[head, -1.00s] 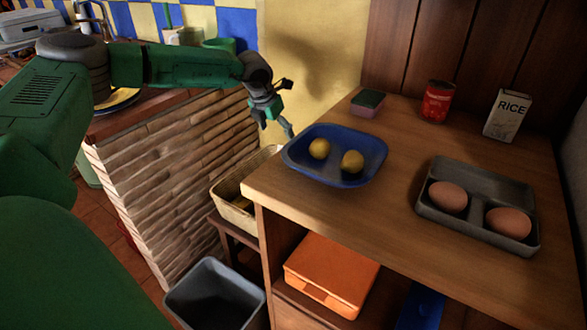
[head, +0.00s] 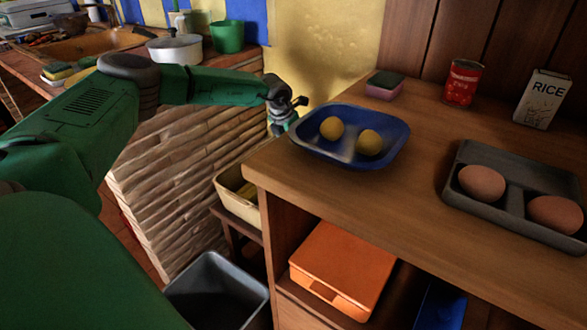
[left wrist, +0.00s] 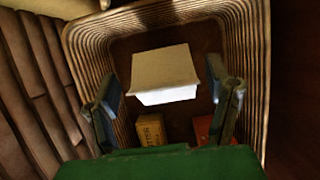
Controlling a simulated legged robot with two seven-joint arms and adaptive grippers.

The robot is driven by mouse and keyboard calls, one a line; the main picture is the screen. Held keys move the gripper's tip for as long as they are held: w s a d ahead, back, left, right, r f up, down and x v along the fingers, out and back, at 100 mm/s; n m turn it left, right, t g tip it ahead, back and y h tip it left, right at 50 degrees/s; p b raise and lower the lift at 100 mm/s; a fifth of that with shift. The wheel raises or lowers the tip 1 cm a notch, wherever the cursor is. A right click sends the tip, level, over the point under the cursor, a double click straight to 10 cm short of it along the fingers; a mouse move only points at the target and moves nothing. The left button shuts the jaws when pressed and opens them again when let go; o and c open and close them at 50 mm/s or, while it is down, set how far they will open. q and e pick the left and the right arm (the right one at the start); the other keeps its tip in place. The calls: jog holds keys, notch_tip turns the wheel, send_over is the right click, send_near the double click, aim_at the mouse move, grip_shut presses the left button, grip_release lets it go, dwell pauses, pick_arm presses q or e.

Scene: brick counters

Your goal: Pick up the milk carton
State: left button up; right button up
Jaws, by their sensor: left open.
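A pale cream-white box with a bright white side (left wrist: 165,75), which looks like the milk carton, is in a ribbed basket (left wrist: 85,38). No label on it can be read. My left gripper (left wrist: 168,95) is open above the basket, its fingers to either side of the box and apart from it. In the head view the left gripper (head: 280,128) hangs near the blue tray's left edge, and the basket (head: 236,206) is below it; the carton cannot be made out there. My right gripper is not in view.
A yellow butter box (left wrist: 151,130) and a red box (left wrist: 204,130) are also in the basket. The wooden counter (head: 400,190) holds a blue tray (head: 390,120) with two yellow round fruits. A grey bin (head: 215,290) stands below. A brick wall (head: 165,190) is at the left.

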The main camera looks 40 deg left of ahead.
pick_arm(q)
jog(key=shift+w+a+f, duration=0.1)
jog(key=shift+a+f, duration=0.1)
jog(key=shift+f, duration=0.1)
jog(key=shift+d+r, duration=0.35)
jog(key=shift+d, duration=0.1)
jog(key=c, duration=1)
grip_shut()
jog(key=shift+a, duration=0.1)
